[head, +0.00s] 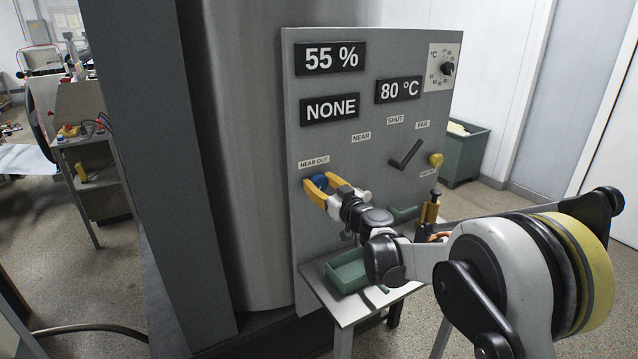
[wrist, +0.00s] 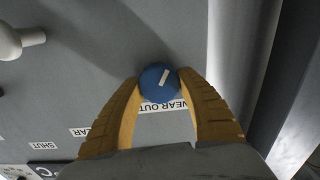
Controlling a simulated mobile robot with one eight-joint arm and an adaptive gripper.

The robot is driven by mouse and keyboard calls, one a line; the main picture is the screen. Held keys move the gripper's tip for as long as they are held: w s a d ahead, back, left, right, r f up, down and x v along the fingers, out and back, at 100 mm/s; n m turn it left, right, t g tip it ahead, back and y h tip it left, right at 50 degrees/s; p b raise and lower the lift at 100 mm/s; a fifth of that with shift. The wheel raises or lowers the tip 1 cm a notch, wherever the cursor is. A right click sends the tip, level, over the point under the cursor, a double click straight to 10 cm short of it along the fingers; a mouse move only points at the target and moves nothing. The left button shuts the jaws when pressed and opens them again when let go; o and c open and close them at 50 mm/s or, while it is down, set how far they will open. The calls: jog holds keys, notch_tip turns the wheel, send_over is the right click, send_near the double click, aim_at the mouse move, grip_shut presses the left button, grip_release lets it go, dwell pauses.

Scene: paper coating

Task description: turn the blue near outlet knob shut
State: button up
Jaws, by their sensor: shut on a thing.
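The blue near outlet knob (head: 320,181) is on the left of the grey panel (head: 350,100), just below the NEAR OUT label (head: 314,162). It also shows in the wrist view (wrist: 158,82), round, with a white mark slanting across its face. My gripper (head: 319,185) has its yellow fingers on either side of the knob. In the wrist view the fingertips (wrist: 158,85) touch the knob's two sides and are shut on it. The knob's edges under the fingertips are hidden.
A dark lever (head: 405,155) and a yellow knob (head: 436,159) are to the right on the panel. A small table with a green tray (head: 348,272) stands below. A large metal cylinder (head: 245,150) is at left. Displays read 55 %, NONE and 80 °C.

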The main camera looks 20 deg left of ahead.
jog(key=shift+m, duration=0.3)
jog(key=m, duration=0.3)
jog(key=shift+m, duration=0.4)
jog(key=m, duration=0.3)
jog(key=shift+w+d+m, duration=0.1)
jog(key=shift+m, duration=0.2)
jog(key=m, duration=0.4)
jog(key=shift+m, duration=0.3)
jog(key=m, duration=0.3)
jog(key=shift+f+m+p, duration=0.1)
jog(key=shift+m+p, duration=0.2)
jog(key=m, duration=0.3)
jog(key=shift+f+m, duration=0.1)
jog(key=shift+m, duration=0.2)
jog(key=m, duration=0.3)
jog(key=shift+m, duration=0.3)
jog(key=m, duration=0.6)
jog(key=shift+f, duration=0.15)
jog(key=shift+m, duration=0.4)
